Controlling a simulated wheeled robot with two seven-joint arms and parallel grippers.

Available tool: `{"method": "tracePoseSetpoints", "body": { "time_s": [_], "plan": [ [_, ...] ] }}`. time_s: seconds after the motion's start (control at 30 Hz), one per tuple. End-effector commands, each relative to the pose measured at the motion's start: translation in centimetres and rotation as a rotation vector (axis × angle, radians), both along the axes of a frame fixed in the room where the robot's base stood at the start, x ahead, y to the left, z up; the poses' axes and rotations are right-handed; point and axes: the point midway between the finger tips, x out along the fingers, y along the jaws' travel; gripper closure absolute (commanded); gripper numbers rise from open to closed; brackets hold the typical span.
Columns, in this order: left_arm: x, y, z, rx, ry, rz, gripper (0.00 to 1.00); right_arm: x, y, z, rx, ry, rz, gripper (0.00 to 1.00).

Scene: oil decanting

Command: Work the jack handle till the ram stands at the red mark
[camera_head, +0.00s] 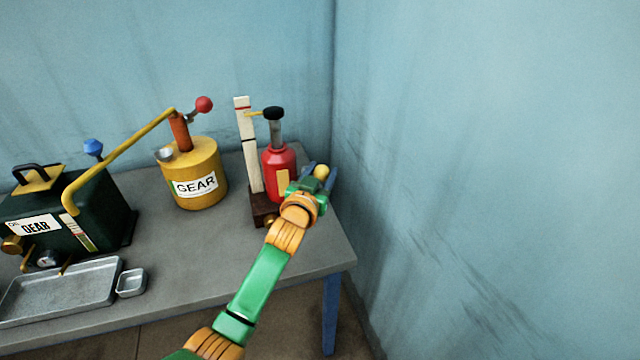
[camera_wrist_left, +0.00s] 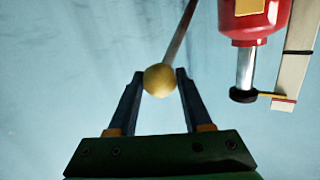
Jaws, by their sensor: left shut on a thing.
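The red jack (camera_head: 279,162) stands upright at the table's right end, its grey ram raised under a black cap (camera_head: 273,113). A yellow pointer (camera_head: 256,113) reaches from the ram's top to a white post (camera_head: 247,150) with a red mark (camera_head: 242,108) near its top. The wrist view shows the jack (camera_wrist_left: 252,18) upside down, with the pointer (camera_wrist_left: 266,94) close to the red mark (camera_wrist_left: 284,100), seemingly just below its real height. My left gripper (camera_head: 320,174) is shut on the yellow knob (camera_wrist_left: 160,80) of the jack handle (camera_wrist_left: 180,35). My right gripper is not in view.
A yellow GEAR can (camera_head: 196,188) with a red-knobbed lever and curved spout stands left of the jack. A dark green box (camera_head: 95,205), a metal tray (camera_head: 60,290) and a small dish (camera_head: 131,283) are farther left. The blue wall (camera_head: 450,150) is close on the right.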

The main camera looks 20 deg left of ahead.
Motion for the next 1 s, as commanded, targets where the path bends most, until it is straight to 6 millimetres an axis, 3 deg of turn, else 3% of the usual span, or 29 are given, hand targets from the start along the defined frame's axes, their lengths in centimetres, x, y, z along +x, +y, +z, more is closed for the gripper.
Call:
{"method": "tracePoseSetpoints", "body": {
  "time_s": [0.1,0.57,0.6,0.67,0.7,1.0],
  "plan": [
    [0.38,0.15,0.76,0.002,-0.009,0.000,1.00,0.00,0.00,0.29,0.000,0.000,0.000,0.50],
    [0.56,0.30,0.88,0.002,-0.008,0.002,1.00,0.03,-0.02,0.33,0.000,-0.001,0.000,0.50],
    [0.56,0.29,0.89,0.002,-0.009,0.002,0.43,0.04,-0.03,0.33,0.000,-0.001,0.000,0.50],
    [0.54,0.28,0.85,0.002,-0.008,0.001,0.27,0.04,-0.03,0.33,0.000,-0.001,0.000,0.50],
    [0.54,0.28,0.80,0.002,-0.007,0.001,0.22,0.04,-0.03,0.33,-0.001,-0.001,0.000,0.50],
    [0.38,0.26,0.63,0.001,-0.003,0.002,0.22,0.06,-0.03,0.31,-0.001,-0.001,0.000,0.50]
  ]
}}
